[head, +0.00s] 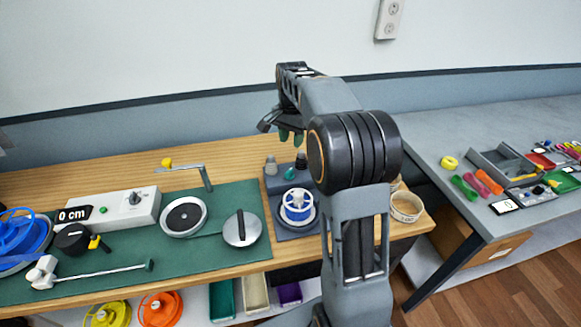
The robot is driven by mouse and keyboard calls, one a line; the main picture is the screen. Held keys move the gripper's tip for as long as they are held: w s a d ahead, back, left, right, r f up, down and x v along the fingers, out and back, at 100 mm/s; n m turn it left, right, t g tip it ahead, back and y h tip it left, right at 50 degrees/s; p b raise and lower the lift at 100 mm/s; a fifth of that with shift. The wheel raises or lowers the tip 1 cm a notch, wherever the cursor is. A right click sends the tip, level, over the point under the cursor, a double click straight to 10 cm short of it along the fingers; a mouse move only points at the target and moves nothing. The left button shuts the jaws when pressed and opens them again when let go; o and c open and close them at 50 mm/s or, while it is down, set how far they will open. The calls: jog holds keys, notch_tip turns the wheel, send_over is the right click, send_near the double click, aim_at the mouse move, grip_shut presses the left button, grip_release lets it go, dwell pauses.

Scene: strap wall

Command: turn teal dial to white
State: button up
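A dark grey box (277,184) stands at the back of the wooden bench, behind a blue-and-white spool. A small dark teal knob (301,160) stands on its right side; it looks like the teal dial, but its pointer and any colour marks are too small to read. A paler grey knob (271,161) is on the box's left side. My gripper (290,136) points down above and behind this box in the picture, apart from the knobs as far as I can see. Its dark green tips show, but their opening is unclear. My arm covers the area right of the box.
A green mat (120,259) holds a white box (120,211) reading 0 cm, a round black-and-white plate (184,217) and a silver disc (241,228). The blue-and-white spool (298,205) stands close in front of the knobs. A tape roll (405,206) is at right.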

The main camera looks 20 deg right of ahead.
aim_at(289, 171)
jog(key=f, duration=1.2)
jog(key=shift+w+a+f, duration=0.1)
jog(key=shift+a+f, duration=0.15)
jog(key=shift+a, duration=0.1)
